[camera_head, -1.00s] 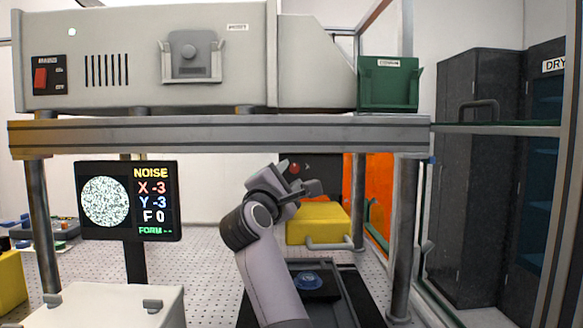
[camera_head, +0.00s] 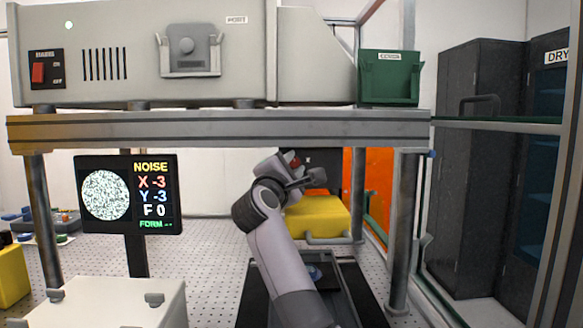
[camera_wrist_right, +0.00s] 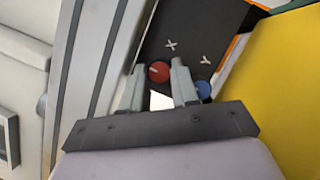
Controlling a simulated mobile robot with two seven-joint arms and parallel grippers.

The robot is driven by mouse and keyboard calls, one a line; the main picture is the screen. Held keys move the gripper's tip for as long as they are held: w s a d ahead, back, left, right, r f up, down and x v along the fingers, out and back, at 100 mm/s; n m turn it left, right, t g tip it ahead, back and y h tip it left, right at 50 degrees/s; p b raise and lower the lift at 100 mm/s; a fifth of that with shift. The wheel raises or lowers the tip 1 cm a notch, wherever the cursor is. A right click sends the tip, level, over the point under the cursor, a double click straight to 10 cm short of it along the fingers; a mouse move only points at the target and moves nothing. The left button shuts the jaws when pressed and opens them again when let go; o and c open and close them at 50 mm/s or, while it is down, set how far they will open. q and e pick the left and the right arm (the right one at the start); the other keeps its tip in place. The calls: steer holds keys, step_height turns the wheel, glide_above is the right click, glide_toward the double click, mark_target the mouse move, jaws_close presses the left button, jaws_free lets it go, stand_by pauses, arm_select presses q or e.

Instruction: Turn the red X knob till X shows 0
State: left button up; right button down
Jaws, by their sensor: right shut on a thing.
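The red X knob (camera_wrist_right: 159,72) sits on a dark panel (camera_wrist_right: 180,30) marked X and Y, between the fingertips of my right gripper (camera_wrist_right: 158,69). The fingers are shut on it. In the head view the right gripper (camera_head: 302,172) reaches under the bench shelf, and a little of the red knob (camera_head: 294,161) shows beside it. The blue Y knob (camera_wrist_right: 203,90) is just right of the right finger in the wrist view. The monitor (camera_head: 128,194) reads NOISE, X -3, Y -3, F 0, with a speckled disc. My left gripper is out of view.
A yellow block (camera_head: 317,216) stands close to the panel. A grey shelf beam (camera_head: 220,130) runs above my right arm, with posts (camera_head: 405,230) at its sides. A dark tray (camera_head: 350,285) lies beneath the arm. Perforated table (camera_head: 215,240) shows bare behind the monitor.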

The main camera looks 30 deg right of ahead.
steer(key=shift+a+f+m+g+b, duration=0.1)
steer(key=shift+m+g+b, duration=0.2)
steer(key=shift+m+b, duration=0.5)
steer(key=shift+m+g+b, duration=0.3)
steer(key=shift+m+b, duration=0.15)
steer(key=shift+m, duration=0.15)
steer(key=shift+r+m+g+y+b, duration=0.25)
steer(key=shift+m+g+y+b, duration=0.2)
steer(key=shift+m, duration=1.05)
steer(key=c, duration=1.1)
jaws_free()
